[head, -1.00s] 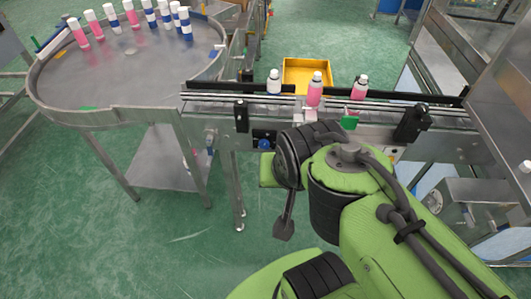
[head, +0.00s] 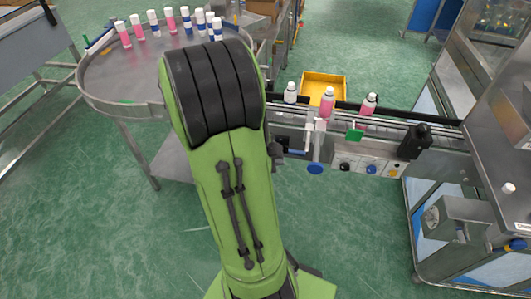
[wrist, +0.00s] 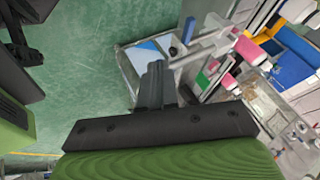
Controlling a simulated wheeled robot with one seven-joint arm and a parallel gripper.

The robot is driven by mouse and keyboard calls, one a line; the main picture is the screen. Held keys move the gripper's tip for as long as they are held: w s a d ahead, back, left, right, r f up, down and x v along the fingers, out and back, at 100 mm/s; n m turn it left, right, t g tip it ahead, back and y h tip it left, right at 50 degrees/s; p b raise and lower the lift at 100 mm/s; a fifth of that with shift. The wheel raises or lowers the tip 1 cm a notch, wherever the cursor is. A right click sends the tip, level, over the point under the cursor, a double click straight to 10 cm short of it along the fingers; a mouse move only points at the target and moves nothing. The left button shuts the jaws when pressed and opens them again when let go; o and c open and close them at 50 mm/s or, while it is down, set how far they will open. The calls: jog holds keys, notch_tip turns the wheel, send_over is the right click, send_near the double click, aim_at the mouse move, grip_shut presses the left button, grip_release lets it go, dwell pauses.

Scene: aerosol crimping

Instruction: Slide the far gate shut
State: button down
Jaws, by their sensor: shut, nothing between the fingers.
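Two small sliding gates sit on the front of the conveyor. One has a white bar and a blue round end (head: 315,168); the other has a green tab (head: 354,134) further right. I cannot tell which is the far one. In the wrist view, the white bar (wrist: 212,42) with its blue end (wrist: 188,30) lies just beyond my gripper (wrist: 154,68), and the green tab (wrist: 203,78) shows to the right. My gripper's dark fingers are shut and empty, close to the white bar; contact is unclear. In the head view my arm hides the gripper.
Three bottles stand on the conveyor: one white (head: 291,93), two pink (head: 327,103) (head: 368,105). A yellow bin (head: 323,87) is behind. A round table (head: 110,75) with several bottles is left. A black post (head: 414,142) stands right.

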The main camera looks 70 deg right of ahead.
jog(key=s+d+f, duration=0.2)
jog(key=d+f, duration=0.6)
jog(key=d, duration=0.1)
jog(key=shift+d+p, duration=0.2)
jog(key=shift+p, duration=0.1)
jog(key=w+d+b, duration=0.1)
jog(key=d+b, duration=0.2)
jog(key=d, duration=0.3)
jog(key=shift+w+d, duration=0.25)
jog(key=shift+w, duration=0.05)
